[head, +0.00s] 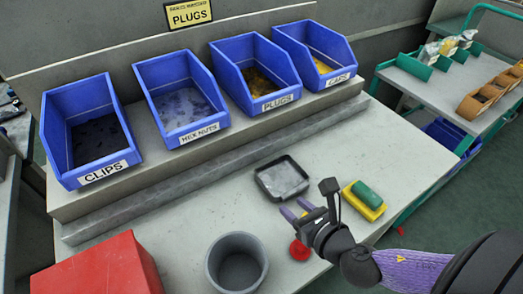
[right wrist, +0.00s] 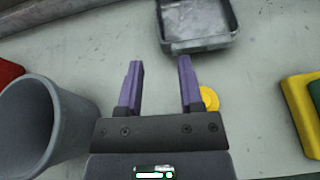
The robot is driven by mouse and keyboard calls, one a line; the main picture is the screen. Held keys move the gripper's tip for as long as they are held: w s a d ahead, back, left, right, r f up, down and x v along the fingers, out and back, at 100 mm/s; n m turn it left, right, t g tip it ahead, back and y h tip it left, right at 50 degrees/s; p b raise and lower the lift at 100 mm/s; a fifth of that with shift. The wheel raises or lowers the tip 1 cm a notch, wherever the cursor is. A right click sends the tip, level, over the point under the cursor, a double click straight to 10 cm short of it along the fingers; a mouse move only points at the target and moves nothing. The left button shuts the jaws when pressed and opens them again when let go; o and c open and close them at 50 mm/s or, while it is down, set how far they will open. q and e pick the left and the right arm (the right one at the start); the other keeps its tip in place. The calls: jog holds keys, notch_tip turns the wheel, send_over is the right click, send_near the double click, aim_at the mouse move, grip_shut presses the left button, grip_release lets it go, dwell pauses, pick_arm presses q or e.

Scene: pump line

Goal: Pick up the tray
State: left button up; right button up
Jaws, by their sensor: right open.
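The tray (head: 283,179) is a small, shallow dark grey rectangular tray with rounded corners, lying flat on the pale bench in front of the bins. Its floor is grey and shiny and it looks empty. In the right wrist view the tray (right wrist: 200,40) lies beyond the fingertips, a little right of centre, with its far end cut off. My right gripper (head: 296,208) is open with nothing between its purple fingers, just short of the tray's near edge. The gap between the fingers shows clearly in the right wrist view (right wrist: 160,64). My left gripper is not in view.
A grey cup (head: 236,264) and a red box (head: 100,270) stand at the front left. A yellow block with a green piece (head: 364,199) lies right of my gripper. A red round thing (head: 300,250) is near my wrist. Blue bins (head: 82,130) line the back.

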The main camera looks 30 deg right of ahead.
aim_at(269, 191)
jog(key=shift+w+f+n, duration=0.25)
jog(key=shift+f+n, duration=0.05)
jog(key=shift+f, duration=0.35)
jog(key=shift+w+a+f+b, duration=0.1)
jog(key=shift+w+b, duration=0.2)
jog(key=shift+b, duration=0.1)
jog(key=b+x, duration=0.1)
jog(key=x, duration=0.3)
jog(key=b+x, duration=0.2)
jog(key=x, duration=0.2)
jog(key=shift+w+a, duration=0.15)
jog(key=shift+w, duration=0.25)
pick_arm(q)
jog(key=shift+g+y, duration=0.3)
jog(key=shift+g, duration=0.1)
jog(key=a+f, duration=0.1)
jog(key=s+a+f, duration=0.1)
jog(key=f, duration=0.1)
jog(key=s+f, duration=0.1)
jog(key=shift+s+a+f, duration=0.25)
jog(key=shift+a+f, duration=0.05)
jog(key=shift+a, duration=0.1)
pick_arm(e)
grip_shut()
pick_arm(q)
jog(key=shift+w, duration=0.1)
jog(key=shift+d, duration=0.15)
